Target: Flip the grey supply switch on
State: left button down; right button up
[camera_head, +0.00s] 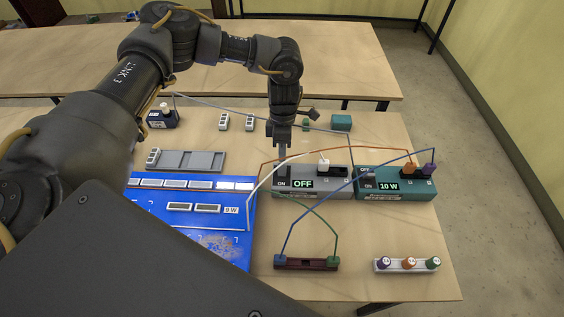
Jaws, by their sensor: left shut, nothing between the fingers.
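The grey supply (335,190) is a box in the middle of the table, and its display reads OFF. Its switch area is at the left end of its top, with an ON label at the front edge. My left gripper (282,172) points down from above at that left end, with its fingers shut and empty. The fingers cover most of the switch, so I cannot tell its tilt or whether they touch it. My right gripper is not in view.
A teal box (405,187) reading 10 W stands right of the supply. A blue panel (240,215) with light strips lies left. Coloured wires arch over the boxes. A dark red block (306,264) and a white holder with knobs (410,266) lie in front.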

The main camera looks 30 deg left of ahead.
pick_arm(q)
notch_tip(320, 180, up, 7)
jog(key=p, duration=0.4)
jog(key=shift+w, duration=0.1)
dwell(0.3)
